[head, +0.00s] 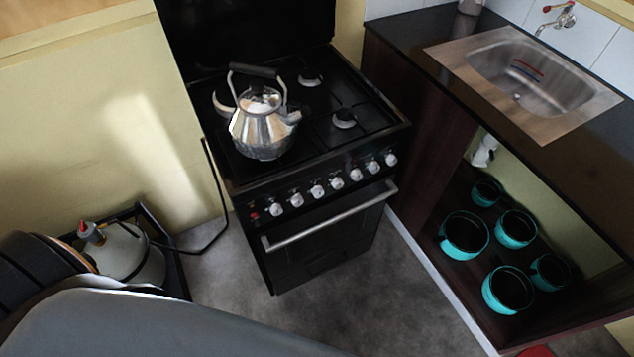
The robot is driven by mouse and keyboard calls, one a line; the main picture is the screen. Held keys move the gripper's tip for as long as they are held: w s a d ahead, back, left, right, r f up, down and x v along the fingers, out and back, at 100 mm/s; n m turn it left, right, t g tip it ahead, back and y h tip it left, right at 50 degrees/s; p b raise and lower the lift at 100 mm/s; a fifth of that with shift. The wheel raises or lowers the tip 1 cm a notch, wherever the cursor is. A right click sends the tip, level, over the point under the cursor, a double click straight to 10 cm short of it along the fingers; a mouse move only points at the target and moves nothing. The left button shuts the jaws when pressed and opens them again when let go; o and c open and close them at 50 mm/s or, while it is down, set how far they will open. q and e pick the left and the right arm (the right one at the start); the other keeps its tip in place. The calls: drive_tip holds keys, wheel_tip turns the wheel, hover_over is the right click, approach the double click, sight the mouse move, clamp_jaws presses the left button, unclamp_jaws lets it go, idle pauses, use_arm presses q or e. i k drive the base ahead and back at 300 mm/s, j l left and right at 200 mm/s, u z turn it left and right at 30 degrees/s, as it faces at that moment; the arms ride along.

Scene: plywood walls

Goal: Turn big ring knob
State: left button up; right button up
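A black stove (325,265) stands in the middle of the head view. A row of several silver-white knobs runs along its front panel, from the leftmost knob (276,210) to the rightmost knob (391,159). I cannot tell which knob belongs to the big ring. A shiny metal kettle (262,135) with a dark handle stands on the front left of the hob and hides the burner under it. Two burners, one at the back (310,78) and one at the right (344,118), are bare. Neither of my grippers shows in the head view.
A silver oven handle (330,218) sticks out below the knobs. A counter with a metal sink (515,80) is at the right, with several teal pots on the open shelf (470,275) below. A gas bottle (125,253) stands at the left. Grey floor (235,300) is clear before the stove.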

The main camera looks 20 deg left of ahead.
sight(275, 208)
drive_tip(key=u, duration=1.25)
